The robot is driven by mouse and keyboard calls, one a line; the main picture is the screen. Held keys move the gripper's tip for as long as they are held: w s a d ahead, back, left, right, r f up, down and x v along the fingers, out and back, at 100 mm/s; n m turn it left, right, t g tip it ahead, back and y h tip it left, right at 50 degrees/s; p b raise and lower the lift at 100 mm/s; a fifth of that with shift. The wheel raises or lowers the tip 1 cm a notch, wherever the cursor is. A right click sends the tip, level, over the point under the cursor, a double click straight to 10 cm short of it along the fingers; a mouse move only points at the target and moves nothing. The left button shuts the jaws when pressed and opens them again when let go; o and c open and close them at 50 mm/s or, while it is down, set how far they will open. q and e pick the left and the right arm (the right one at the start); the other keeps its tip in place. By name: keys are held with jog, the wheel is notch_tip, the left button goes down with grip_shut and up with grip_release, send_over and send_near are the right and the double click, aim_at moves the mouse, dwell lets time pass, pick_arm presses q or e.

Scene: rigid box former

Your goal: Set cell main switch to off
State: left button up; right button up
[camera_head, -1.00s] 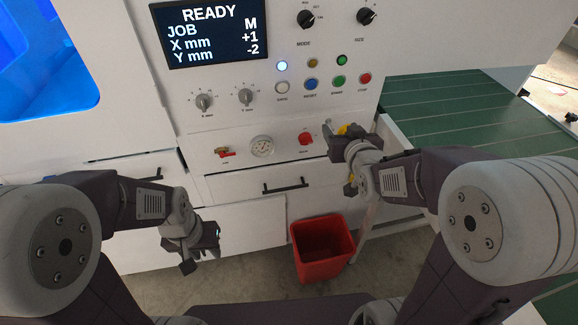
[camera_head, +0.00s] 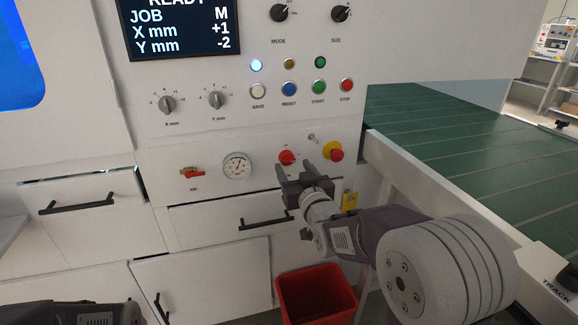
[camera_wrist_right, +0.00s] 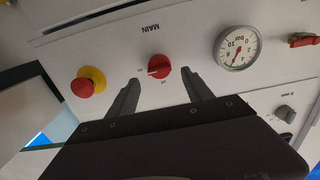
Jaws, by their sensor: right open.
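The main switch (camera_head: 286,157) is a red rotary knob on the white panel, between the pressure gauge and the emergency stop. In the right wrist view, the red knob (camera_wrist_right: 160,67) shows near an upside-down MAIN label, with a pale mark on its left side. The small position labels are too small to read surely. My right gripper (camera_head: 296,171) is open and empty just below and in front of the knob. In the wrist view its fingers (camera_wrist_right: 161,79) stand apart on either side of the knob; I see no contact. My left gripper is out of view.
The yellow-and-red emergency stop (camera_head: 334,151) is close right of the switch. The gauge (camera_head: 237,166) and red air valve (camera_head: 192,173) are to the left. A drawer handle (camera_head: 262,222) and a red bin (camera_head: 316,296) are below. A green conveyor (camera_head: 450,150) lies right.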

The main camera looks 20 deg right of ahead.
aim_at(287, 162)
jog(key=w, duration=0.4)
jog(key=shift+w+a, duration=0.1)
jog(key=shift+w, duration=0.15)
grip_shut()
jog(key=shift+n+b, duration=0.3)
jog(key=shift+b, duration=0.05)
jog(key=n+b, duration=0.1)
jog(key=n, duration=0.1)
jog(key=shift+f+n, duration=0.1)
jog(key=shift+n, duration=0.2)
jog(key=n+b, duration=0.2)
jog(key=n, duration=0.3)
jog(key=shift+a, duration=0.15)
jog(key=n+b, duration=0.1)
jog(key=n, duration=0.4)
jog(key=shift+f+n+b, duration=0.15)
jog(key=shift+n+b, duration=0.15)
jog(key=shift+n, duration=0.1)
jog(key=shift+n+b, duration=0.5)
jog(key=shift+n, duration=1.4)
